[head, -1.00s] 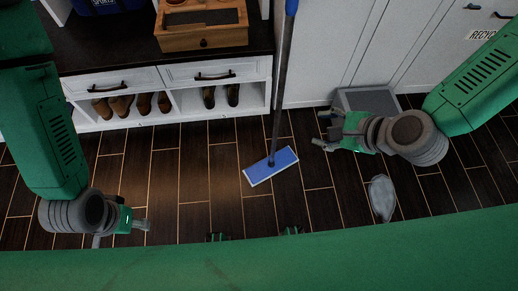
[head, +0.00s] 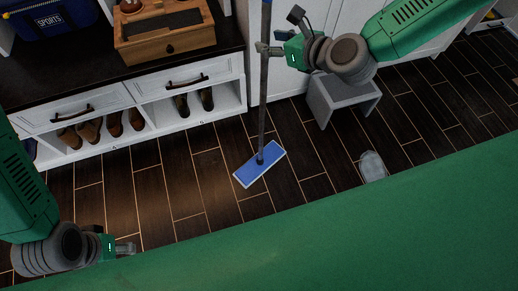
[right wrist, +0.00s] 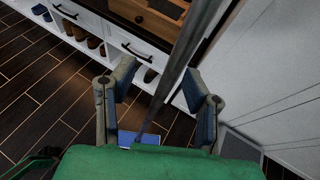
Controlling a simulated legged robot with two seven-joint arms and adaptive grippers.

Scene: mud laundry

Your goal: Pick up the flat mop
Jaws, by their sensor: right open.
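The flat mop has a blue rectangular pad (head: 260,166) flat on the floor and a long dark handle (head: 263,105) rising nearly upright past the top of the head view. My right gripper (head: 278,32) is open at the upper part of the handle. In the right wrist view the handle (right wrist: 180,65) runs between the two spread fingers of this gripper (right wrist: 160,76); whether either touches it I cannot tell. The pad (right wrist: 139,139) is partly hidden there by my green wrist. My left gripper (head: 125,248) is low at the left, far from the mop, its fingers seen edge-on.
A white shoe bench with drawers (head: 187,85) stands behind the mop at left, with shoes below and a wooden box (head: 165,38) on its dark top. A grey stool (head: 342,97) stands right of the handle. A grey object (head: 372,166) lies on the floor.

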